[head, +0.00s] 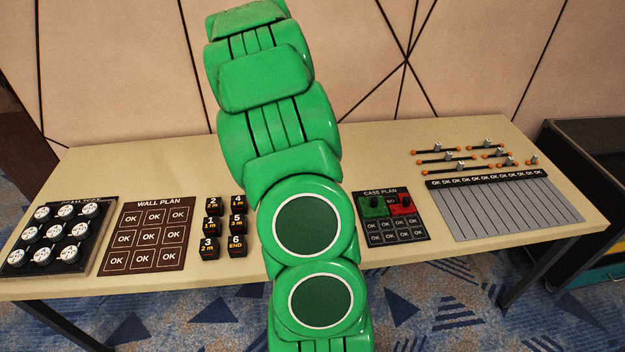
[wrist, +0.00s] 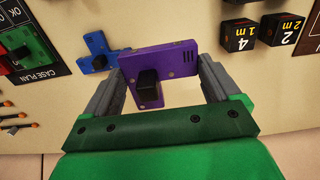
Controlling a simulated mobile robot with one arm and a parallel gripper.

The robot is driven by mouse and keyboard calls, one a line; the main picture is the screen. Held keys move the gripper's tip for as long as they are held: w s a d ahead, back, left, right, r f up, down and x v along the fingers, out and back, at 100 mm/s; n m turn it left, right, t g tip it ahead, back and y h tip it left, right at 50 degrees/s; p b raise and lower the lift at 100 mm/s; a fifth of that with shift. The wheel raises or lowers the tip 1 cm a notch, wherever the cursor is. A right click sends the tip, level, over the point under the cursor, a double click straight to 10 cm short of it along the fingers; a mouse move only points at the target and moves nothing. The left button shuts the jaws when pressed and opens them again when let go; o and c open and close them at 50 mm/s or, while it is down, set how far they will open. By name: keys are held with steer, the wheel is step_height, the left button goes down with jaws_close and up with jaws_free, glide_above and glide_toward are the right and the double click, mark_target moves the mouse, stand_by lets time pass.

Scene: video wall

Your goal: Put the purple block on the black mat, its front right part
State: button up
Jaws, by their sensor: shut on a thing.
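The purple block (wrist: 172,58) shows in the wrist view with a black knob on it. My gripper (wrist: 162,70) is shut on it, with one grey finger on either side. The block appears to be over the tan table; I cannot tell its exact height. The black mat (head: 408,237) marked CASE PLAN lies right of my arm in the head view, with a green block (head: 373,206) and a red block (head: 402,203) along its back. The mat's edge shows at the left of the wrist view (wrist: 48,68). My gripper and the purple block are hidden behind my green arm in the head view.
A blue block (wrist: 92,52) lies on the table close to the purple one. Black numbered cubes (head: 211,226) stand left of my arm, beside a brown WALL PLAN board (head: 147,205). A grey striped panel (head: 505,210) and rods with orange ends (head: 452,167) lie at the right.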

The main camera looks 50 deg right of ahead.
steer(key=s+d, duration=0.3)
steer(key=s, duration=3.7)
glide_toward(411, 231)
steer(key=shift+s+a+f, duration=0.1)
steer(key=shift+a+f, duration=0.55)
steer(key=shift+a, duration=0.2)
steer(key=shift+d+f, duration=0.8)
steer(key=shift+f, duration=1.6)
steer(key=shift+f, duration=0.1)
